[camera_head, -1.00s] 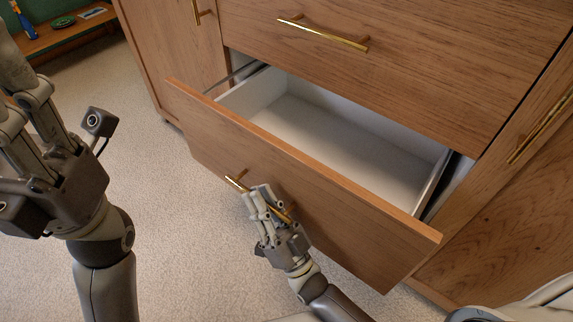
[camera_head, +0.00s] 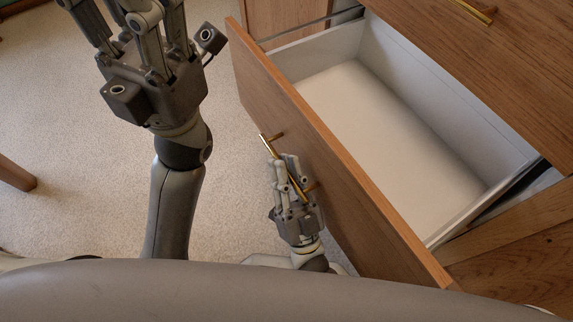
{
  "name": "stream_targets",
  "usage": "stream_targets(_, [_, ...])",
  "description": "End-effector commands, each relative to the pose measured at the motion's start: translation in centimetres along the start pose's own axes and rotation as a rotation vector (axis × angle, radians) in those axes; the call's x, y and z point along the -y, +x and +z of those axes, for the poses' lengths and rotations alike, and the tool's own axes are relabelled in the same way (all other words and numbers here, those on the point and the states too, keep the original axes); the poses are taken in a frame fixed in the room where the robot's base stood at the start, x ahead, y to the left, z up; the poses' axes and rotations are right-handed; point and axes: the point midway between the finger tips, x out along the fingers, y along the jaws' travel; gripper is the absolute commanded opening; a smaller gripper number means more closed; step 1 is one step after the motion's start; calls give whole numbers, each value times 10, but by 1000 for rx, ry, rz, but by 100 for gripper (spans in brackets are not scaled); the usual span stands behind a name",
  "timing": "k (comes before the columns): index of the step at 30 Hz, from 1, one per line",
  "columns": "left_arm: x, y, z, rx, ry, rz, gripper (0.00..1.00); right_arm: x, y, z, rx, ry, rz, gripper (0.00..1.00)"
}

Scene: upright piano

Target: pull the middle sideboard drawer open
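The wooden sideboard drawer (camera_head: 345,190) is pulled out, with its white interior (camera_head: 390,125) bare and empty. Another drawer front (camera_head: 480,60) above it is shut. A brass bar handle (camera_head: 266,144) sits on the outer face of the open drawer. My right gripper (camera_head: 289,178) is at this handle, with its fingers closed around the bar; part of the bar is hidden by the fingers. My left gripper (camera_head: 128,22) is raised at the upper left, away from the drawer. Its fingers are spread and empty, and their tips run out of the picture.
Pale speckled carpet (camera_head: 70,140) lies clear to the left of the drawer. A wooden leg or edge (camera_head: 15,174) shows at the far left. The sideboard's lower right body (camera_head: 520,265) stands beside the open drawer. My own body fills the bottom edge.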

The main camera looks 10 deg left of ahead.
Motion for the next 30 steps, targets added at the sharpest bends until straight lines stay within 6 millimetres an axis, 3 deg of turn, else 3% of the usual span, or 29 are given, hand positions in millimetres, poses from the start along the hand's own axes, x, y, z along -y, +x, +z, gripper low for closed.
stream_targets(10, [1, 1, 0, -4, 2, 0, 40, 0, 0, 0, -1, 0, 0, 19])
stream_targets(15, [0, 1, 0, -3, 1, 0, 40, 0, -16, 0, 5, 0, 0, 19])
stream_targets(30, [0, 1, 0, -2, 1, 0, 40, 20, -89, -72, 0, -1, -1, 19])
